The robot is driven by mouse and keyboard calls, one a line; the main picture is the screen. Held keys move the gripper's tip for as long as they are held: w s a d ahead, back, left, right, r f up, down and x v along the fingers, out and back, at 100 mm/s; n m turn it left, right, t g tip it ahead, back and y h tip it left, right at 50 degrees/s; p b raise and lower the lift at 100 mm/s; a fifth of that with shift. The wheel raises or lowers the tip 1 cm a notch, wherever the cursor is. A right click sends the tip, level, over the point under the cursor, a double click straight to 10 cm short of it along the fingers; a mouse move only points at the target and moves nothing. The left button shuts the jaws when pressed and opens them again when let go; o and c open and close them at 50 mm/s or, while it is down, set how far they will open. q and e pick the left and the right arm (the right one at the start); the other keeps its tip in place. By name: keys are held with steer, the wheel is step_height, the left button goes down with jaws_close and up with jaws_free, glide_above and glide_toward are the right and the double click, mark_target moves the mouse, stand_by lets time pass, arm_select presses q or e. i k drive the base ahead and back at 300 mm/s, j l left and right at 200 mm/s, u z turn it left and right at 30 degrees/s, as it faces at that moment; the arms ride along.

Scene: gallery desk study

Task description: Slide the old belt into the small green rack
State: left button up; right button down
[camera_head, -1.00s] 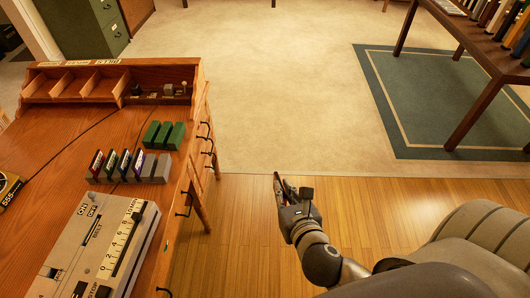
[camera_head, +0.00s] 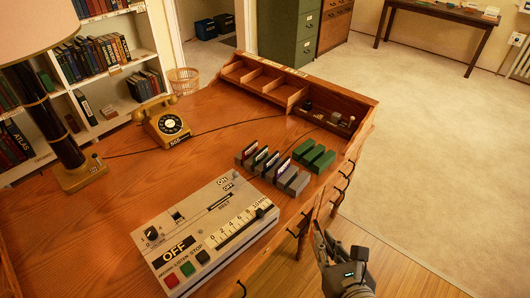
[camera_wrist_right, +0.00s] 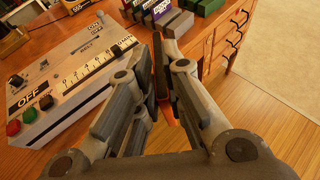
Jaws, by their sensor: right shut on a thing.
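The small green rack (camera_head: 314,156), a row of green blocks with no belt visible in it, stands on the wooden desk near its right edge. It shows partly at the top of the right wrist view (camera_wrist_right: 209,6). My right gripper (camera_head: 321,234) is beyond the desk's right side, in front of the rack in the picture. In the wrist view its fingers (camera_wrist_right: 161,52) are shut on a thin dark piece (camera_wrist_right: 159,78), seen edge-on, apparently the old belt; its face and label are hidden. My left gripper is not in view.
A grey rack (camera_head: 296,184) with several labelled belts (camera_head: 260,157) stands just left of the green rack. A grey machine (camera_head: 207,235) with a dial scale is nearer. A wooden organiser (camera_head: 290,92) lies behind. A yellow telephone (camera_head: 166,122) and lamp (camera_head: 82,175) stand left.

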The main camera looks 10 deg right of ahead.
mark_target(308, 156)
steer(key=i+l+u, duration=0.15)
steer(key=l+u, duration=0.3)
steer(key=i+l+u, duration=0.15)
steer(key=l+u, duration=0.2)
steer(key=u, duration=0.15)
steer(key=l+u, duration=0.55)
steer(key=l, duration=0.4)
steer(key=k+l+u, duration=0.15)
steer(key=l, duration=0.35)
steer(key=l+u, duration=0.1)
steer(key=l, duration=0.4)
steer(key=k+l+u, duration=0.15)
steer(key=l, duration=0.35)
steer(key=k+l, duration=0.1)
steer(key=l, duration=0.35)
steer(key=k+l, duration=0.1)
steer(key=l, duration=0.8)
steer(key=k, duration=0.05)
